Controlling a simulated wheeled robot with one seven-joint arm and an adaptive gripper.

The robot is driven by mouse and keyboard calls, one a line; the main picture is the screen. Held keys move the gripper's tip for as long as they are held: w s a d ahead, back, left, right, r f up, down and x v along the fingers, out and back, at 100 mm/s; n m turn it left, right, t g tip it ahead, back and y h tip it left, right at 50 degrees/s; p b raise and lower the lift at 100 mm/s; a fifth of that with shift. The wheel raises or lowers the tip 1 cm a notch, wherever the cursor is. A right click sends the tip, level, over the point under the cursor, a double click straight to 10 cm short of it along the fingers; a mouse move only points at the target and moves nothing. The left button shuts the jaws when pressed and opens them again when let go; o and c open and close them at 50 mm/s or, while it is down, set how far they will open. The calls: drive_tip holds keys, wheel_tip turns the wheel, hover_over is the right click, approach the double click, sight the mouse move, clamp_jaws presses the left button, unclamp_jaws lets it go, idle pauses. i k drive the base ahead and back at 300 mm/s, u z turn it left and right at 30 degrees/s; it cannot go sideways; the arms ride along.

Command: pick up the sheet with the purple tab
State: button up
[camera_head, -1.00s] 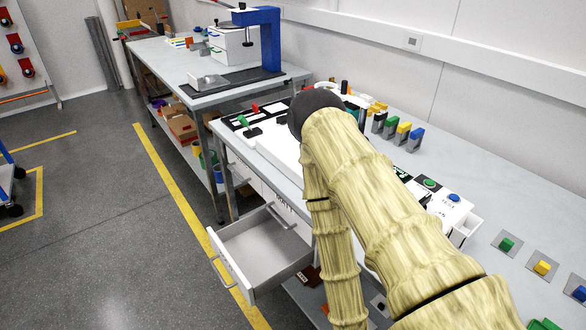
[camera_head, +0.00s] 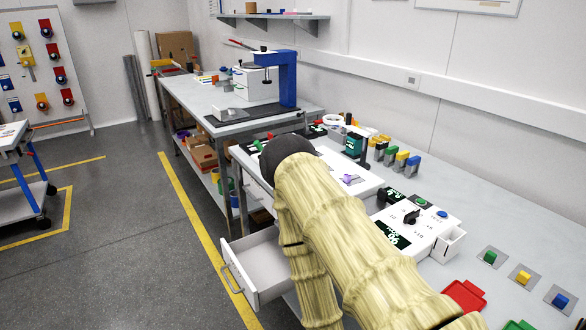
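A small purple tab (camera_head: 348,179) shows on a white flat panel (camera_head: 372,183) on the near bench, just right of my arm. The sheet that the tab belongs to cannot be told apart from the white panel, and part of the panel is hidden behind my arm. My arm, with a bamboo-like surface and a dark rounded joint, reaches up over the bench's left edge. My gripper does not show, so its place and its hold on anything cannot be seen.
A white control box (camera_head: 418,222) with a dial and buttons stands right of the panel. Several coloured blocks (camera_head: 389,156) stand behind. An open drawer (camera_head: 262,266) juts from the bench front. A red tray (camera_head: 464,296) lies at the near right.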

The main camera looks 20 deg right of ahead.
sight(354, 178)
drive_tip(key=u, duration=0.65)
drive_tip(key=i, duration=0.5)
drive_tip(key=z, duration=1.9)
